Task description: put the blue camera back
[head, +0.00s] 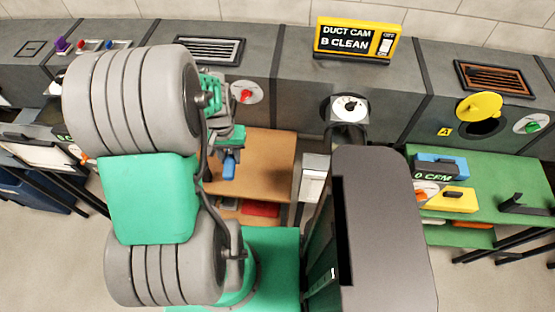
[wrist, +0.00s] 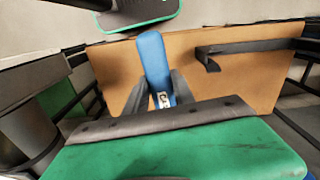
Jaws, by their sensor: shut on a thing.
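The blue camera (wrist: 153,60) is a long blue piece held upright in the picture between the dark fingers of my gripper (wrist: 160,92) in the wrist view. In the head view a small blue end of it (head: 229,168) shows below my gripper (head: 228,150), over the brown table (head: 272,150). My gripper is shut on it. A black bracket (wrist: 240,48) stands on the brown tabletop to the right of the camera in the wrist view. My arm hides part of the table in the head view.
A grey duct runs along the wall, with a yellow sign (head: 357,40) reading "DUCT CAM B CLEAN". At right a yellow round cover (head: 478,105) sits at a dark opening. A green table (head: 490,175) holds blue and yellow devices and a black bracket (head: 527,204).

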